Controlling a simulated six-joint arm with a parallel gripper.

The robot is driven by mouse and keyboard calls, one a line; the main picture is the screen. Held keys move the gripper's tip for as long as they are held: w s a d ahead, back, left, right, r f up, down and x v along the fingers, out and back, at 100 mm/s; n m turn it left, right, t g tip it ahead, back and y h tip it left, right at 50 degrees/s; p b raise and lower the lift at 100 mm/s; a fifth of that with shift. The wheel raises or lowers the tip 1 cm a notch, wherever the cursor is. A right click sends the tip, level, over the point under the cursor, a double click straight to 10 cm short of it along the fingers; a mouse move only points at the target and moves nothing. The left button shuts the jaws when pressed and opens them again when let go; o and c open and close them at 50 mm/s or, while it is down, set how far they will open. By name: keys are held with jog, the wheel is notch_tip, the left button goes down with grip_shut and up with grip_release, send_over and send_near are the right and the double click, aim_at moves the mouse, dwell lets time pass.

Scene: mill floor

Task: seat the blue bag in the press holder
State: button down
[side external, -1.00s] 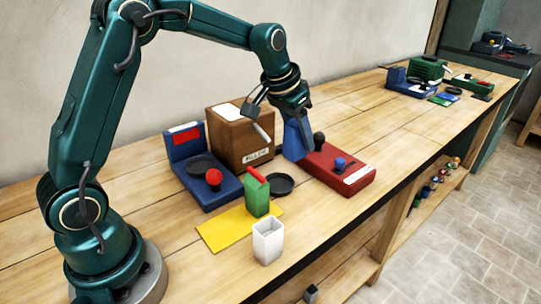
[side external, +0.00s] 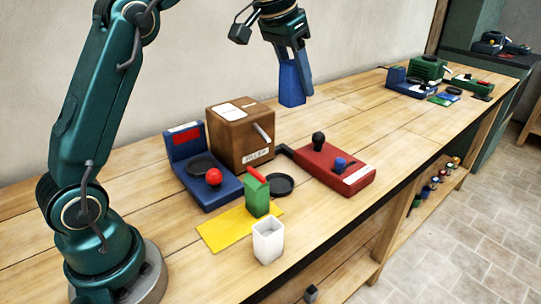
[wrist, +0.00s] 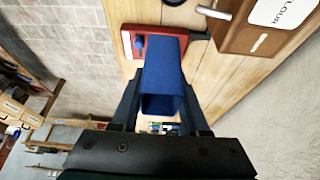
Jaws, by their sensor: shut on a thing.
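The blue bag (side external: 292,85) is a tall, tapered block, held upright in the air by my gripper (side external: 294,62). In the wrist view the bag (wrist: 165,70) is clamped between the two fingers and hides part of what lies beyond. The red press (side external: 335,172), with a black knob, a blue knob and a white label, lies on the bench below and to the right of the bag. A dark bracket, perhaps its holder (side external: 285,150), sticks out at its left end and looks empty. The bag is well clear of the press.
A brown flour box (side external: 241,140) with a side lever stands left of the press. A blue scale (side external: 215,192), a green bag (side external: 257,196) with a red top, a yellow mat (side external: 215,238), a black disc (side external: 279,184) and a white cup (side external: 268,242) stand nearby.

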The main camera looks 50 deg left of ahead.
jog(key=s+a+n+g+y, duration=0.1)
jog(key=s+a+n+y, duration=0.2)
jog(key=s+a+n, duration=0.95)
jog(key=shift+s+a+f+m, duration=0.3)
jog(key=shift+a+f+m, duration=0.35)
jog(key=shift+f, duration=2.25)
jog(key=shift+s+a+f+m, duration=0.35)
jog(key=shift+a+f, duration=0.5)
jog(key=shift+f, duration=2)
jog(key=shift+s+a+f+m, duration=0.2)
jog(key=shift+a+f+m, duration=0.5)
jog(key=shift+f, duration=2.2)
jog(key=shift+f, duration=0.65)
jog(key=c, duration=0.7)
grip_release()
jog(key=shift+r, duration=0.1)
jog(key=shift+v, duration=5.45)
